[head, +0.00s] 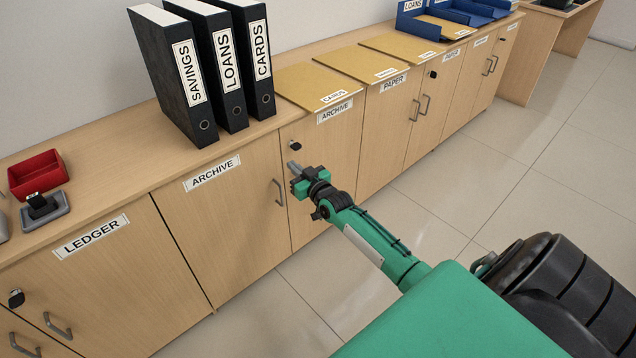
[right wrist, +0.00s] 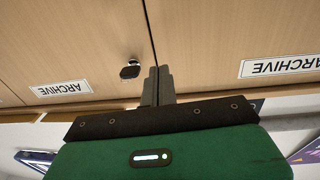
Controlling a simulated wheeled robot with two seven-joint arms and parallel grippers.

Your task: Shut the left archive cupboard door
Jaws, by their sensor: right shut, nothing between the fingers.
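The left archive cupboard door (head: 222,235) is light wood with an ARCHIVE label and a grey bar handle (head: 279,192) near its right edge. It looks flush or nearly flush with the cabinet front. The right archive door (head: 325,150) beside it looks shut. My right gripper (head: 292,165) is shut and empty, at the seam between these doors, below a black lock knob (head: 294,145). In the right wrist view, upside down, the closed fingers (right wrist: 158,85) point at the dark seam, with the left door (right wrist: 230,35) on the picture's right. Contact cannot be told. My left gripper is out of view.
Black binders (head: 207,70), a red tray (head: 36,172) and yellow folders (head: 318,84) rest on the countertop. The ledger door (head: 105,285) adjoins on the left. Further handles protrude along the cabinet front. The tiled floor (head: 520,150) at right is clear.

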